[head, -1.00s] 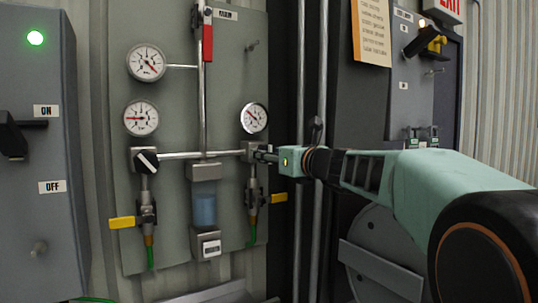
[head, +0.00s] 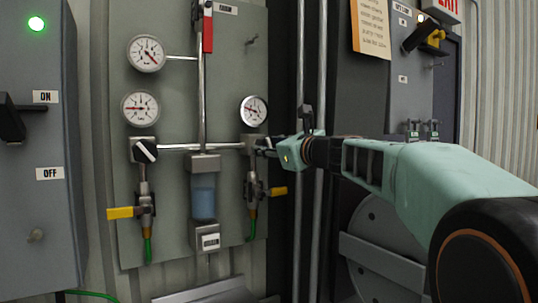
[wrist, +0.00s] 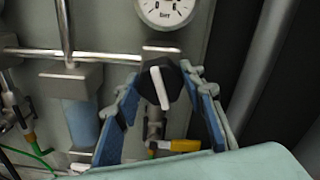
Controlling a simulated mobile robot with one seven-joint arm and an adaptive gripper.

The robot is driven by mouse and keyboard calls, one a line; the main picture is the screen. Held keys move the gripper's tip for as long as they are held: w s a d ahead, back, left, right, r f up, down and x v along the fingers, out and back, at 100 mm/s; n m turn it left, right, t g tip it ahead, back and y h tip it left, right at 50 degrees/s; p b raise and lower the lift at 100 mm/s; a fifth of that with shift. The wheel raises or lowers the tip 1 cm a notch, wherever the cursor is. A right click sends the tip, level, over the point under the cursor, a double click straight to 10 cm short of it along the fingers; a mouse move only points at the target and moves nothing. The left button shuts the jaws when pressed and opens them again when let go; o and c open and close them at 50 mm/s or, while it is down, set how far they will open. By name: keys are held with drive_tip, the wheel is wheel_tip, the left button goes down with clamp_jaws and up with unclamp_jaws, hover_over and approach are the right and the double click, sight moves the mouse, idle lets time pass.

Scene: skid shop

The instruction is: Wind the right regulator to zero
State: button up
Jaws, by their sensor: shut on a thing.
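The right regulator (head: 247,146) sits at the right end of the horizontal pipe on the grey panel, below the right gauge (head: 254,110). Its black knob with a white bar (wrist: 160,88) shows in the wrist view, the bar slightly tilted from upright. My gripper (head: 264,147) reaches in from the right and is shut on this knob; its blue-padded fingers stand on both sides of it in the wrist view (wrist: 163,82). The right gauge's red needle points left and slightly up in the head view. Only the gauge's lower part shows in the wrist view.
The left regulator (head: 144,150) has a similar knob, with two gauges above it. Yellow valve handles (head: 279,191) (head: 121,213) sit below both regulators. Vertical pipes (head: 320,220) run close behind my wrist. A clear blue bowl (head: 204,203) hangs between the regulators.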

drive_tip(key=n+b, duration=0.1)
drive_tip(key=n, duration=0.1)
drive_tip(key=n+b, duration=0.1)
drive_tip(key=shift+f+n+b, duration=0.2)
drive_tip(key=shift+n+b, duration=0.15)
drive_tip(key=shift+n, duration=0.05)
drive_tip(key=n+b, duration=0.2)
drive_tip(key=n, duration=0.1)
drive_tip(key=shift+n+b, duration=0.3)
drive_tip(key=n+b, duration=0.2)
drive_tip(key=n, duration=0.1)
drive_tip(key=shift+n, duration=0.3)
drive_tip(key=shift+a+r+n+b, duration=0.1)
drive_tip(key=shift+n+b, duration=0.6)
drive_tip(key=shift+n, duration=0.8)
drive_tip(key=o, duration=1.2)
drive_tip(key=shift+c, duration=0.2)
